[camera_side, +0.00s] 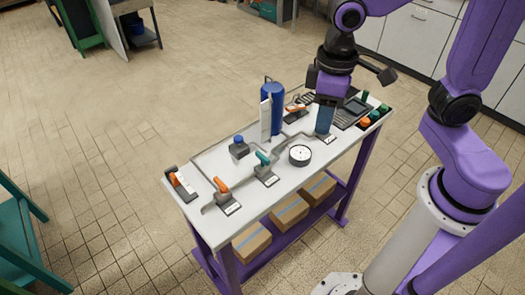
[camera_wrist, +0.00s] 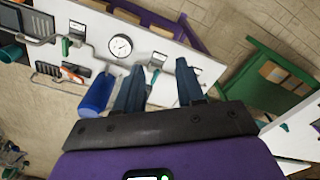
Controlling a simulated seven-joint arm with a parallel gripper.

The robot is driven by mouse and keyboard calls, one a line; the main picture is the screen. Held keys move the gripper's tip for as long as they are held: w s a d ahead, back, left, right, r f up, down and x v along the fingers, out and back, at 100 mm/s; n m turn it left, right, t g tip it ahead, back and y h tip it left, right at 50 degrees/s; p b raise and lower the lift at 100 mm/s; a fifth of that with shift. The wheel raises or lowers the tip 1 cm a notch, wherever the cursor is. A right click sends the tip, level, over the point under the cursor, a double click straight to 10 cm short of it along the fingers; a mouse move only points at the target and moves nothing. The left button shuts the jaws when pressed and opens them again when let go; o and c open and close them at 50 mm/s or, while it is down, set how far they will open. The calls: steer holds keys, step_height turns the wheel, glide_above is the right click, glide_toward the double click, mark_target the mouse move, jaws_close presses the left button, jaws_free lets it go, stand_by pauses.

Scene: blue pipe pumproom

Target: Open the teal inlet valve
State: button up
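The teal valve handle (camera_side: 263,158) stands on the front middle of the white table in the side view, between an orange-handled valve (camera_side: 221,185) and a round gauge (camera_side: 299,155). A white label lies in front of it. My gripper (camera_side: 323,132) is above the table's right part, to the right of the gauge and apart from the teal handle. In the wrist view my gripper (camera_wrist: 160,66) shows two blue fingers spread apart, with nothing held between them.
A tall blue cylinder (camera_side: 272,108) stands behind the gauge, with a white panel (camera_side: 265,118) beside it. A second orange handle (camera_side: 295,107) sits at the back. A small blue-capped bottle (camera_side: 239,147) stands behind the teal valve. A dark green handle (camera_wrist: 66,46) shows in the wrist view.

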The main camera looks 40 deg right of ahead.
mark_target(263, 156)
steer(key=w+a+f+m, duration=0.1)
steer(key=w+a+m, duration=0.15)
steer(key=w, duration=0.45)
steer(key=w+a+f+m, duration=0.1)
steer(key=w+a+m, duration=0.1)
steer(key=w+m, duration=0.35)
steer(key=shift+n, duration=0.6)
steer(key=f, duration=1.1)
steer(key=w+f, duration=0.1)
steer(key=f, duration=0.5)
steer(key=shift+d, duration=0.1)
jaws_close()
